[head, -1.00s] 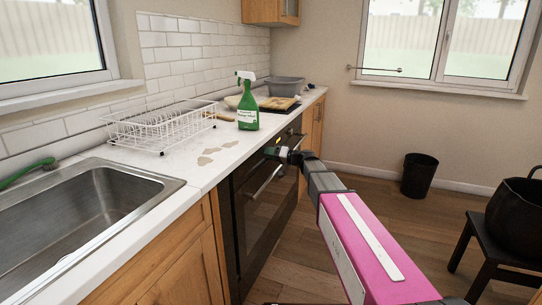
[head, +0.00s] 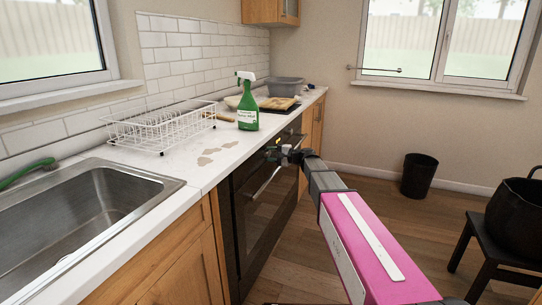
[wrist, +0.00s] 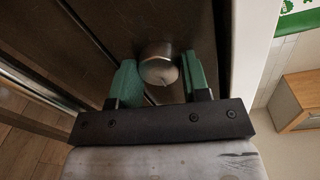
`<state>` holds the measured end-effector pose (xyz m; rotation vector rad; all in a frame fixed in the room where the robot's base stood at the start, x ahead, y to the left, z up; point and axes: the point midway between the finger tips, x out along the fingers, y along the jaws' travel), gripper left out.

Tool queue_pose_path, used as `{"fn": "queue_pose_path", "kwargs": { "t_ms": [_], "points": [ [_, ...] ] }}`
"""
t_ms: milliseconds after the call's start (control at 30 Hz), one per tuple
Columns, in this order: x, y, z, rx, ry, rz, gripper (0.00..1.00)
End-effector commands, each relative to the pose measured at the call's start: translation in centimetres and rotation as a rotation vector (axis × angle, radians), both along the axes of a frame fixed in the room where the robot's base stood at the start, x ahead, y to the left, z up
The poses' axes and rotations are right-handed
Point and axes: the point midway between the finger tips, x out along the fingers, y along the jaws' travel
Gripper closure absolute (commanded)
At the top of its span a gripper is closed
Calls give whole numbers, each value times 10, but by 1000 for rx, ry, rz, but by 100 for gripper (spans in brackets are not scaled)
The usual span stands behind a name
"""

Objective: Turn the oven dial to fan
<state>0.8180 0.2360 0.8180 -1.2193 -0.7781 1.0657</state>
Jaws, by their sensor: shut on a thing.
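The oven (head: 262,195) is a dark built-in unit under the counter, with a bar handle across its door. In the wrist view, the oven dial (wrist: 158,66) is a round, silvery knob on the dark oven front. My gripper (wrist: 159,78) has its green fingers on either side of the dial, shut on it. In the head view, my gripper (head: 277,154) is at the upper part of the oven front, and the dial is hidden there. I cannot read any dial markings or setting.
The white counter (head: 180,165) runs above the oven. It holds a green spray bottle (head: 247,104), a wire dish rack (head: 160,127) and a grey basin (head: 286,86).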

Motion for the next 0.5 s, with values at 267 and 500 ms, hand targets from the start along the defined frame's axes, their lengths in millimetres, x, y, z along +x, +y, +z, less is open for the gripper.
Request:
{"fn": "queue_pose_path", "kwargs": {
  "t_ms": [267,500],
  "points": [
    [0,-1,-2,82,237,-1,81],
    [0,-1,-2,141,397,0,81]
  ]
}}
